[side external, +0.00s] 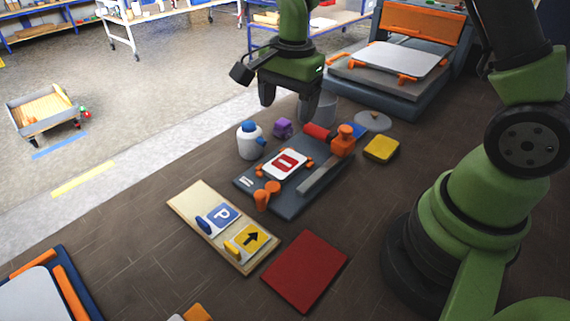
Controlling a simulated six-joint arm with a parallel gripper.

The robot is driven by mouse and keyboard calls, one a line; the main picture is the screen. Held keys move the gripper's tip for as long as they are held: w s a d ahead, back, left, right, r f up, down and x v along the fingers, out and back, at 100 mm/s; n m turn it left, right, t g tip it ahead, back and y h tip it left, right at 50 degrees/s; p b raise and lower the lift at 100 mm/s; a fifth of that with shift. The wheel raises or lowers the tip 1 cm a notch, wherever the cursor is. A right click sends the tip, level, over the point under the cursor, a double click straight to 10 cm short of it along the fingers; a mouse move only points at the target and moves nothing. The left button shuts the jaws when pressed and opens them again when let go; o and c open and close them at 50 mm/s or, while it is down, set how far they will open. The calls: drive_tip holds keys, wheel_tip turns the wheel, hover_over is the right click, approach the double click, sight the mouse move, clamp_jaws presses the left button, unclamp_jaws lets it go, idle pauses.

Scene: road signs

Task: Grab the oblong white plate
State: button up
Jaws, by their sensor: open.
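My gripper (288,104) hangs open and empty, fingers down, above the far side of the dark grey fixture board (250,183). A rounded white plate with a red panel and white bar (271,167) lies on that board between orange clamps, below and in front of my gripper. A larger plain white oblong plate (392,58) lies on the grey and orange machine at the back right, held at its edges by orange clips. Another white panel (30,302) is cut off at the lower left. I cannot tell which is the named plate.
A white bottle with blue cap (250,142), purple block (283,127), red cylinder (317,131) and yellow block (381,149) stand around the board. A wooden tray (186,205) with blue and yellow signs and a red mat (305,271) lie in front. Bare table lies right of the mat.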

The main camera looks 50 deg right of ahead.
drive_tip(key=m, duration=0.2)
hover_over(285, 163)
drive_tip(key=shift+g, duration=0.4)
drive_tip(key=f, duration=0.8)
drive_tip(key=shift+s+a+f, duration=0.1)
drive_tip(key=shift+s+f, duration=0.1)
drive_tip(key=shift+w+f, duration=0.2)
drive_tip(key=shift+f, duration=2.8)
drive_tip(key=c, duration=0.7)
drive_tip(key=shift+r, duration=0.15)
